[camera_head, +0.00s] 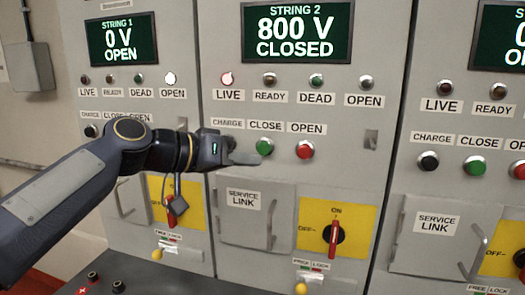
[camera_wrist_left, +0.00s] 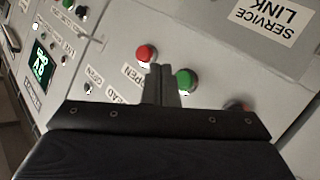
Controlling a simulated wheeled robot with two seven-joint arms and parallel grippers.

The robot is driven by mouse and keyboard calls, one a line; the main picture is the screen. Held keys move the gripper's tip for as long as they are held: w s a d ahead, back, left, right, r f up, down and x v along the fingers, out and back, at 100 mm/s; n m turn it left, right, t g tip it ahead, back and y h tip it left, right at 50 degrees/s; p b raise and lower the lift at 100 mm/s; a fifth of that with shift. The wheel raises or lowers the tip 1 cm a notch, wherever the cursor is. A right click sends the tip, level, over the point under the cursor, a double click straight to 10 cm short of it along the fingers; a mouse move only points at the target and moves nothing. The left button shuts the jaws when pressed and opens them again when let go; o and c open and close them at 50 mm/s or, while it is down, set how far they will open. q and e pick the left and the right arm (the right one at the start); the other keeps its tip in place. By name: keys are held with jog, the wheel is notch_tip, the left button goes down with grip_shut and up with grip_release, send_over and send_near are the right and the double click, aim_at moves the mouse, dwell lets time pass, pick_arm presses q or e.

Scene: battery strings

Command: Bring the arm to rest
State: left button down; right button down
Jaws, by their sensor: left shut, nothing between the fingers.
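My left gripper (camera_head: 257,159) is shut and empty in front of the STRING 2 panel, just below the green CLOSE button (camera_head: 265,146). The red OPEN button (camera_head: 305,149) is to the right of its tips. In the left wrist view the shut fingers (camera_wrist_left: 161,72) lie between the red button (camera_wrist_left: 147,53) and the green button (camera_wrist_left: 186,82); I cannot tell whether they touch either. The left arm reaches in from the left across STRING 1 and hides part of it. The gripper covers the CHARGE button of STRING 2. My right gripper is not in view.
The STRING 1 display (camera_head: 122,39) reads 0 V OPEN.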

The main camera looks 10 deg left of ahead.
pick_arm(q)
jog(key=s+a+f+n+g+y, duration=0.2)
jog(key=s+f+y, duration=0.1)
jog(key=s+f, duration=0.9)
jog(key=s+a+f+n+g+y, duration=0.2)
jog(key=s+f+n+y, duration=0.1)
jog(key=s+f, duration=1)
notch_tip(320, 180, down, 7)
jog(key=shift+a+r+g+y, duration=0.15)
jog(key=shift+a+g+y, duration=0.15)
jog(key=shift+a, duration=0.05)
jog(key=shift+s, duration=0.1)
